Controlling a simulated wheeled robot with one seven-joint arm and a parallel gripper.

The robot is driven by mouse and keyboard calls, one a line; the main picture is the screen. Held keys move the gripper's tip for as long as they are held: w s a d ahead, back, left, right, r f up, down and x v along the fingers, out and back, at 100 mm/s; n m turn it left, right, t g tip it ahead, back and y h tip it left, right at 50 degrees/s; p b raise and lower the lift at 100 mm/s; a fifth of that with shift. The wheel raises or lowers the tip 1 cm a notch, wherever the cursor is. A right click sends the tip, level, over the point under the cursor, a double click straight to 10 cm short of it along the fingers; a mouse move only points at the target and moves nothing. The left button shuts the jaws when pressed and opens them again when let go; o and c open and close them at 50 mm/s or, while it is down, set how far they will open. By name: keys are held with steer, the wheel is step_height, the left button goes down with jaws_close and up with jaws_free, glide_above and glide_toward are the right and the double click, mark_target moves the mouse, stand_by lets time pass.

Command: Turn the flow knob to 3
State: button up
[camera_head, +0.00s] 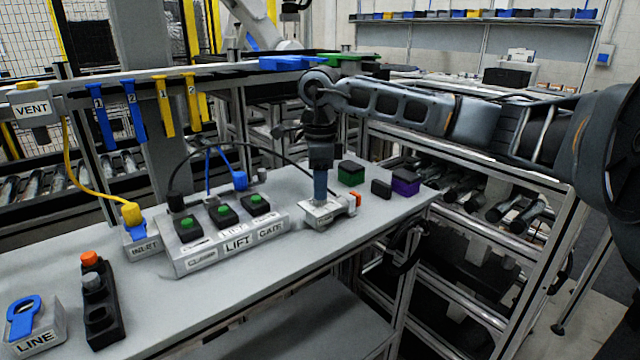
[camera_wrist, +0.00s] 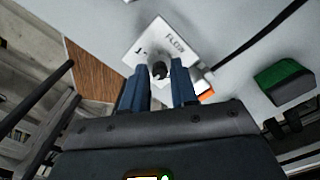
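The flow fixture (camera_head: 318,216) is a small pale box near the right end of the bench. My gripper (camera_head: 320,199) points straight down over this box and hides the knob in the head view. In the wrist view my gripper (camera_wrist: 159,67) has its two blue fingers either side of the knob, with a gap between them; contact is not clear. The number marks on the plate are mostly hidden, so the knob's setting cannot be read.
An orange part (camera_head: 355,199) sits at the box's right side. Left of it is the LIFT/GATE panel (camera_head: 238,244) with green buttons and cables. Green (camera_head: 351,173) and purple (camera_head: 406,182) blocks stand behind right.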

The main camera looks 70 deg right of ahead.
jaws_close()
steer(key=shift+f+n+b, duration=0.1)
steer(key=shift+n+b, duration=0.2)
steer(key=shift+b, duration=0.25)
steer(key=shift+f+n+b, duration=0.1)
steer(key=shift+n+b, duration=0.4)
steer(key=shift+b, duration=0.3)
steer(key=n+b, duration=0.2)
steer(key=b, duration=0.1)
steer(key=n+b, duration=0.3)
steer(key=n, duration=0.2)
steer(key=shift+b, duration=0.3)
steer(key=n, duration=0.1)
steer(key=n+b, duration=0.1)
steer(key=n, duration=0.3)
steer(key=shift+r+b, duration=0.25)
steer(key=shift+b, duration=0.15)
steer(key=shift+n, duration=0.3)
steer(key=shift+o, duration=1.6)
jaws_free()
